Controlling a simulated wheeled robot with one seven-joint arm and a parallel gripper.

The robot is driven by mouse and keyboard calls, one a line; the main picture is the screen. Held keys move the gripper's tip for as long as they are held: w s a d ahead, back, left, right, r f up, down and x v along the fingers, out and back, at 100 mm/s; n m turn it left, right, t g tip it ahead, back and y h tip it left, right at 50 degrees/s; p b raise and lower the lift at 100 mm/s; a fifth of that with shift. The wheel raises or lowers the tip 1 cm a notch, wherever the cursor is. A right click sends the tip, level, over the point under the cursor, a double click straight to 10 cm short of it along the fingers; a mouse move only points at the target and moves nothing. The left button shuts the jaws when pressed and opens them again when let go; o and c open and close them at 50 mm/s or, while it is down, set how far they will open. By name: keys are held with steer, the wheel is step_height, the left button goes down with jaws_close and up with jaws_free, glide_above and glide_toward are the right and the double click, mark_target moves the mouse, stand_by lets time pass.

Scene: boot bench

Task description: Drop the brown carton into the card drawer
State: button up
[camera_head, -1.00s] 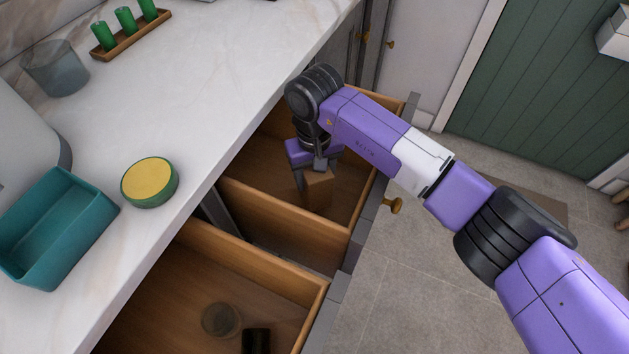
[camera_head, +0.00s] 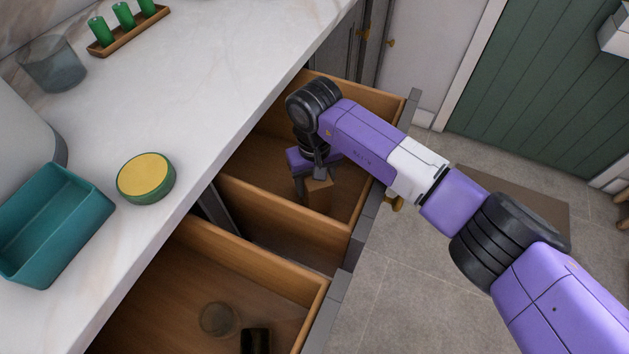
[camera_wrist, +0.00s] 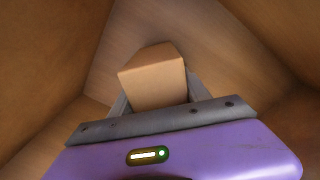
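The brown carton (camera_head: 319,197) is a small box between the fingers of my gripper (camera_head: 311,182), inside the far open wooden drawer (camera_head: 290,211). In the wrist view the carton (camera_wrist: 155,80) sits between the two grey fingers (camera_wrist: 160,100), which appear to press on its sides. The drawer's wooden walls and floor (camera_wrist: 120,45) surround it there. I cannot tell whether the carton's underside touches the drawer floor. No label shows which drawer is the card drawer.
A nearer open drawer (camera_head: 250,250) holds a round glass (camera_head: 217,319) and a dark object (camera_head: 255,341). The marble counter (camera_head: 215,100) carries a teal bin (camera_head: 55,225), a green-and-yellow round tub (camera_head: 146,178), a clear tumbler (camera_head: 53,63) and a tray of green candles (camera_head: 128,32).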

steer(key=o, duration=0.4)
steer(key=shift+c, duration=0.2)
step_height(320, 180, up, 13)
steer(key=shift+r+p, duration=0.1)
steer(key=shift+p, duration=0.75)
